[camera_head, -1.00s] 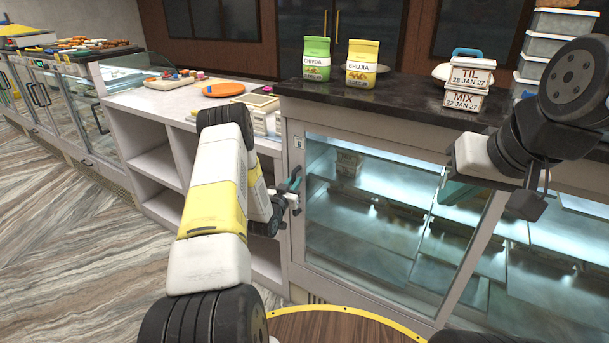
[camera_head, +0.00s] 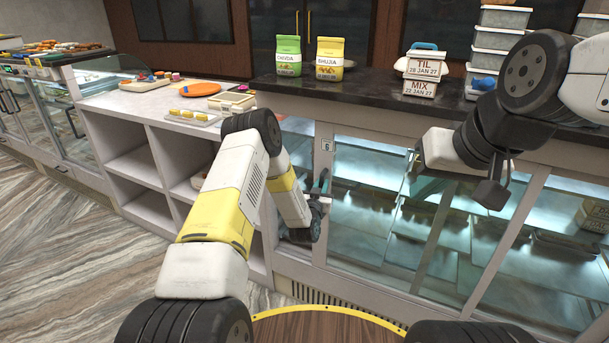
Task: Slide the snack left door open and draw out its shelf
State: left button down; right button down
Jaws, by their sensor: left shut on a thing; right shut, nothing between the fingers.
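The snack case's left door (camera_head: 322,240) is a glass sliding door in a pale frame with a small number tag at its upper left. It stands partly open, slid right, with a gap at its left side. My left gripper (camera_head: 320,192) is shut at the door's left edge, apparently on its handle; the arm hides much of the gap. Metal shelves (camera_head: 385,215) show through the glass; which one is the left door's shelf I cannot tell. My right gripper (camera_head: 491,192) is shut and empty, raised in front of the case's right part.
The dark counter top (camera_head: 385,93) carries a green bag (camera_head: 288,55), a yellow bag (camera_head: 330,58), labelled TIL and MIX boxes (camera_head: 420,87) and stacked tubs (camera_head: 497,50). Open white cubbies (camera_head: 150,205) adjoin on the left. The floor (camera_head: 60,240) at left is clear.

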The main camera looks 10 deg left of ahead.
aim_at(423, 205)
pick_arm(q)
jog(key=s+d, duration=0.4)
jog(key=d, duration=0.7)
jog(key=s+d, duration=0.4)
jog(key=d, duration=0.7)
jog(key=s+d, duration=0.4)
jog(key=d, duration=0.7)
jog(key=shift+s+d, duration=0.15)
jog(key=shift+d, duration=0.2)
jog(key=c, duration=1.4)
grip_release()
jog(key=shift+o, duration=0.2)
jog(key=shift+a, duration=0.1)
